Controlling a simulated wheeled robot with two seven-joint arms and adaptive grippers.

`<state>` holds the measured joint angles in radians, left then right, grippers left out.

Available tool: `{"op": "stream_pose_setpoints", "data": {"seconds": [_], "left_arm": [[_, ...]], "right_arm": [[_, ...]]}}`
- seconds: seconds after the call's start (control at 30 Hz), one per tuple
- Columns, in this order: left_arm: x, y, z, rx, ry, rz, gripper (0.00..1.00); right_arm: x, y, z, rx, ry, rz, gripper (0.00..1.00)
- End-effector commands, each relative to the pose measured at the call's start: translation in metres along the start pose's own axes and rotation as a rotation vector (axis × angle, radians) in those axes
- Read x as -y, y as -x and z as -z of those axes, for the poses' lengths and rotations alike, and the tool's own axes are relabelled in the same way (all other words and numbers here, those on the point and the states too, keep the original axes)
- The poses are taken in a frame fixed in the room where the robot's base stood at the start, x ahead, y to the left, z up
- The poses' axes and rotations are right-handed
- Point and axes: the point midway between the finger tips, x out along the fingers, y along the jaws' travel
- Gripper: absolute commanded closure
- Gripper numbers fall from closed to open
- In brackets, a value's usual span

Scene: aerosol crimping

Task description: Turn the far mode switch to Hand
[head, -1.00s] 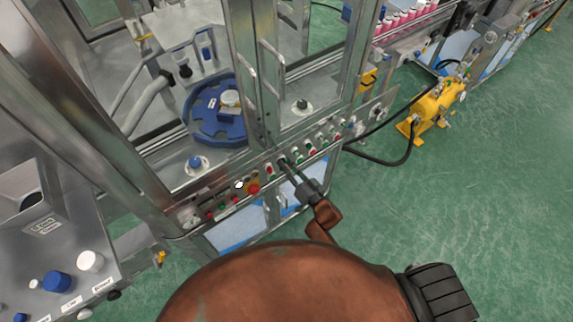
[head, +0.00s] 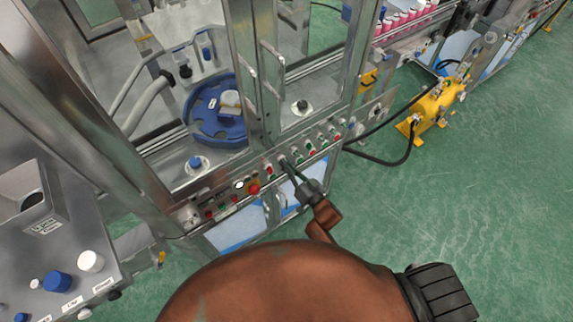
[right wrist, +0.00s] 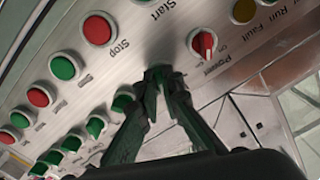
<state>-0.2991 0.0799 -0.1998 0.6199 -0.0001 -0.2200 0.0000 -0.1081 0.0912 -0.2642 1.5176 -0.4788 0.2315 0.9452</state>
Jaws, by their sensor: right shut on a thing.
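The steel control panel (head: 228,201) runs along the front of the machine. My right gripper (head: 286,165) reaches its lower edge. In the right wrist view its dark fingertips (right wrist: 158,76) are closed together at the panel, below the green Start button. They are shut on a small switch that they almost wholly hide, so its setting cannot be read. A row of similar green switches (right wrist: 97,127) runs away to the lower left. A red Power knob (right wrist: 203,43) is to the right of the fingers. My left gripper is not in view.
Red Stop button (right wrist: 97,29) and further red and green buttons sit close above the switch row. A red emergency button (head: 254,189) is left of the gripper. A yellow pump unit (head: 432,108) with a black hose stands on the clear green floor at right.

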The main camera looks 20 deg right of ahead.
Motion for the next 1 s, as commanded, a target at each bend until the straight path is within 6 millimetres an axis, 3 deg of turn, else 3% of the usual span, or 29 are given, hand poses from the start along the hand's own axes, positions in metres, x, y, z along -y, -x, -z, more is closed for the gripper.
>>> {"op": "stream_pose_setpoints", "data": {"seconds": [1.0], "left_arm": [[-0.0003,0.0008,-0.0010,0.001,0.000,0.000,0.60]], "right_arm": [[0.0005,0.0002,-0.0009,0.000,0.840,0.001,1.00]]}}
